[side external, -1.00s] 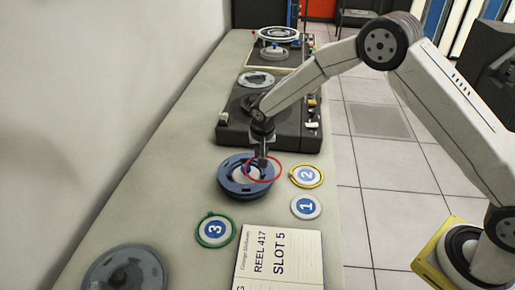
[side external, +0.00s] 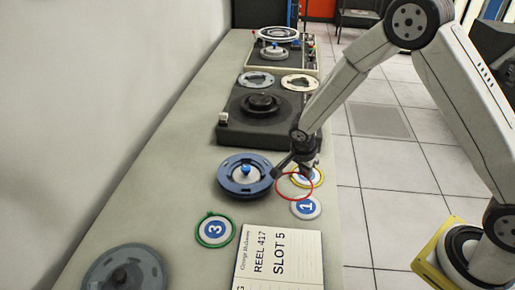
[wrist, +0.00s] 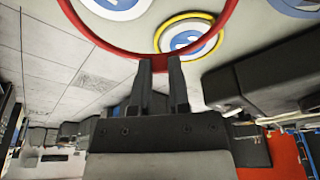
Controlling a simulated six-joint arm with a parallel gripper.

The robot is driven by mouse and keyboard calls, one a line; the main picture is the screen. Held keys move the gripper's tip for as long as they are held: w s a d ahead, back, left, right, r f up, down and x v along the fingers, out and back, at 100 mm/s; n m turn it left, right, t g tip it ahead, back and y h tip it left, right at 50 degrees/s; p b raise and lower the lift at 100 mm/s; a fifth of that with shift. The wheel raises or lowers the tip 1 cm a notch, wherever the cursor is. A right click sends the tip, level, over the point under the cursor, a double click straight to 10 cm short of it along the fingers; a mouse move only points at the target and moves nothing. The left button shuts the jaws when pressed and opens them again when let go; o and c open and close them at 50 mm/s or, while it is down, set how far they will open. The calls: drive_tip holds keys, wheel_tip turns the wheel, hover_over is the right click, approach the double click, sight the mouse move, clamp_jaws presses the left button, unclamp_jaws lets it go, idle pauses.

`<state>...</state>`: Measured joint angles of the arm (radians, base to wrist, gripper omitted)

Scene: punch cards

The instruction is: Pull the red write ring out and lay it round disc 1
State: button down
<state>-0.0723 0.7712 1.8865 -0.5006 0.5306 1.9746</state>
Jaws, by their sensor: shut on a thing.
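The red ring (side external: 294,200) is held at its edge in my gripper (side external: 279,173), above the table. It is out of the blue reel (side external: 228,188) and hangs over the space between disc 1 (side external: 307,208) and disc 2 (side external: 318,177). In the side view it overlaps the upper part of disc 1. In the wrist view the ring (wrist: 92,36) shows as a large red arc at the fingertips (wrist: 160,62). Disc 1 is white with a blue centre and has no ring round it. Disc 2 has a yellow ring round it.
Disc 3 (side external: 215,230) with a green ring lies left of disc 1. A label card (side external: 280,258) lies in front. A dark tape unit (side external: 262,118) stands behind the blue reel. A grey reel (side external: 125,272) is at the front left. The table's right edge is close to the discs.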

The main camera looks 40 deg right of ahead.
drive_tip(key=s+m, duration=0.1)
drive_tip(key=s, duration=0.1)
drive_tip(key=s+d+m, duration=0.1)
drive_tip(key=s+d+m+g, duration=0.1)
drive_tip(key=s+m, duration=0.1)
drive_tip(key=shift+s+f, duration=0.15)
drive_tip(key=shift+s, duration=0.2)
drive_tip(key=shift+f, duration=0.15)
hover_over(321, 202)
drive_tip(key=shift+w+a+f, duration=0.1)
drive_tip(key=shift+a+f, duration=0.05)
drive_tip(key=shift+f, duration=1.05)
drive_tip(key=shift+a+f, duration=0.15)
drive_tip(key=shift+f, duration=1)
drive_tip(key=shift+f, duration=1.05)
idle(0.4)
drive_tip(key=c, duration=0.5)
unclamp_jaws()
drive_tip(key=shift+c, duration=1.1)
drive_tip(key=shift+r, duration=0.15)
